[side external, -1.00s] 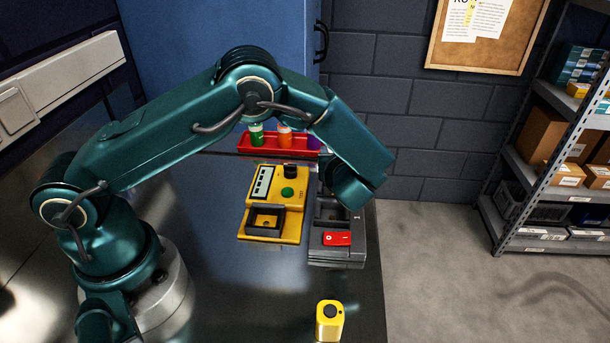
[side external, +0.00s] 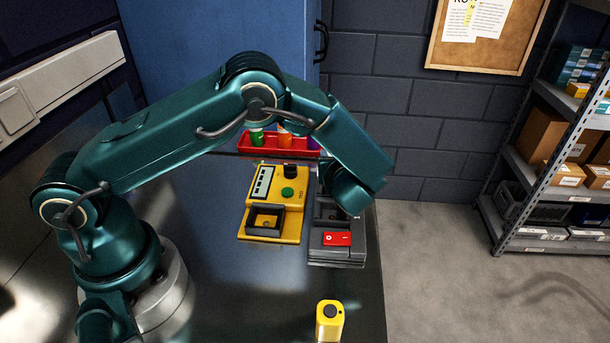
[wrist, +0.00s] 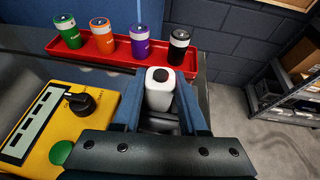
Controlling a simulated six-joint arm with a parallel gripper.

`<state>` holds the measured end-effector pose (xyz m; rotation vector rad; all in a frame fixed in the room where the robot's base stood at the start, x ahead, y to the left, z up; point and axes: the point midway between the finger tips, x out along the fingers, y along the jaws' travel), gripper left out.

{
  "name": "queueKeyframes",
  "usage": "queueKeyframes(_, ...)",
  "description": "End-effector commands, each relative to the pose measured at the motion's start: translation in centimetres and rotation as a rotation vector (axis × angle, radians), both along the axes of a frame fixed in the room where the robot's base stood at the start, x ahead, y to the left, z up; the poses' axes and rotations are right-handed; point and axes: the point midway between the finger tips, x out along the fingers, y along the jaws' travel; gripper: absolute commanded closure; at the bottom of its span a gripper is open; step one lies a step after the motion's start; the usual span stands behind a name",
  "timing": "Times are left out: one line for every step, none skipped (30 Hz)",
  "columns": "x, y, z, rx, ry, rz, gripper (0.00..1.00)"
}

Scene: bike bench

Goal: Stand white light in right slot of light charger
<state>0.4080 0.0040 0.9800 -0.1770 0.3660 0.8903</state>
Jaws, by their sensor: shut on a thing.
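The white light (wrist: 159,92), with a black top, stands upright between the two fingers of my gripper (wrist: 160,108) in the wrist view. My gripper is shut on it. The light charger (side external: 338,256) is a dark grey box with a red switch (side external: 337,239) on its near end in the side view. My wrist is over the far part of the charger and hides my fingers, the light and part of the slots there. A dark slot-like part shows just below the light in the wrist view. I cannot tell whether the light's base is inside a slot.
A yellow tester (side external: 273,205) with a black knob and green button stands left of the charger. A yellow light (side external: 329,321) stands near the front. The bench's right edge is close to the charger.

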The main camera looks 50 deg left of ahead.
Motion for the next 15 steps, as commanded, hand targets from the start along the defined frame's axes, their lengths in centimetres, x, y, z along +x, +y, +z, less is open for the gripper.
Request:
queueKeyframes(0.02,-0.01,-0.09,0.001,-0.001,-0.001,1.0)
queueKeyframes(0.02,-0.01,-0.14,0.001,-0.001,-0.001,1.0)
queueKeyframes(0.02,-0.01,-0.22,0.001,-0.001,-0.001,1.0)
queueKeyframes(0.03,-0.01,-0.27,0.0,-0.002,-0.001,1.0)
queueKeyframes(0.02,-0.01,-0.34,0.0,-0.002,-0.001,1.0)
queueKeyframes(0.01,-0.01,-0.42,0.0,-0.002,-0.001,1.0)
queueKeyframes(0.02,-0.02,-0.44,0.0,-0.002,-0.001,0.54)
queueKeyframes(0.02,-0.02,-0.41,0.0,-0.002,-0.001,0.46)
queueKeyframes(0.02,-0.02,-0.41,0.0,-0.002,-0.001,0.46)
queueKeyframes(0.02,-0.02,-0.41,0.0,-0.002,-0.001,0.46)
queueKeyframes(0.02,-0.02,-0.41,0.0,-0.002,-0.001,0.46)
queueKeyframes(0.03,-0.01,-0.4,0.0,-0.002,-0.001,0.46)
queueKeyframes(0.03,-0.01,-0.4,-0.001,-0.001,-0.001,0.46)
queueKeyframes(0.03,-0.01,-0.4,-0.001,-0.001,-0.001,0.46)
queueKeyframes(0.01,-0.02,-0.43,-0.001,-0.001,-0.001,0.46)
